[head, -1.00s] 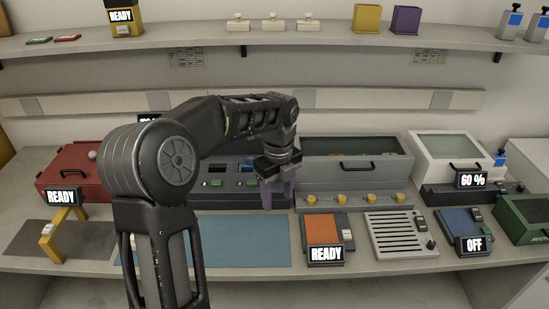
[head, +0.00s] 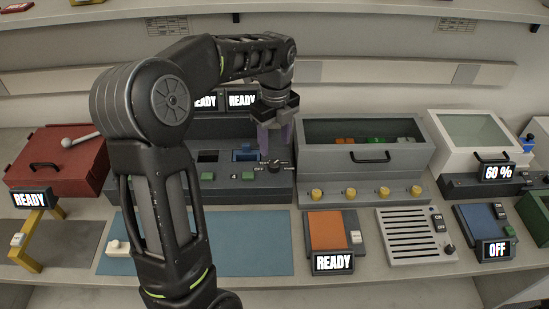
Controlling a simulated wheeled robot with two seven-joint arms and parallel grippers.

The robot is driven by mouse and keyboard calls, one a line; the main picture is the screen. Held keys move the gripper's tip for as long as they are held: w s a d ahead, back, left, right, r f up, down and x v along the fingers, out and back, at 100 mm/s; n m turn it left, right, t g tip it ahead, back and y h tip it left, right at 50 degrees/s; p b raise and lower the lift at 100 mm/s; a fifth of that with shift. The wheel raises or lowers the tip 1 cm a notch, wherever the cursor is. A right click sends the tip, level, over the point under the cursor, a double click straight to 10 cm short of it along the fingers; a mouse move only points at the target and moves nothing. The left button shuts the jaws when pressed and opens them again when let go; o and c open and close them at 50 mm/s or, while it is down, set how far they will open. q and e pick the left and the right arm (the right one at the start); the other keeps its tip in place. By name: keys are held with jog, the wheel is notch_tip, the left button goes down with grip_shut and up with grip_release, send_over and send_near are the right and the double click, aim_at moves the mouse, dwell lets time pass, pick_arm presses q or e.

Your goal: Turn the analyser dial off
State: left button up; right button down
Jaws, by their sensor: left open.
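The dark blue-grey machine (head: 225,190) under the back wall, which looks like the analyser, has two slots, green buttons and two screens reading READY. A small black dial (head: 274,166) with marks around it sits at the right of its panel. My left gripper (head: 275,147) points down with its purple fingers just above and around the dial; I cannot tell if they touch it. Its jaws are open. The gripper partly hides the panel's right end. My right gripper is not in view.
A grey bin with yellow knobs (head: 361,183) stands close to the right of the machine. A red box (head: 62,160) stands at the left. In front are a blue mat (head: 250,240), an orange-topped device (head: 326,230) and a slotted grey unit (head: 405,236).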

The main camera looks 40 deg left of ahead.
aim_at(275, 163)
pick_arm(q)
jog(key=shift+a+f+p, duration=0.1)
jog(key=shift+f+p, duration=0.5)
jog(key=shift+f, duration=3.35)
jog(key=shift+c, duration=0.2)
grip_shut()
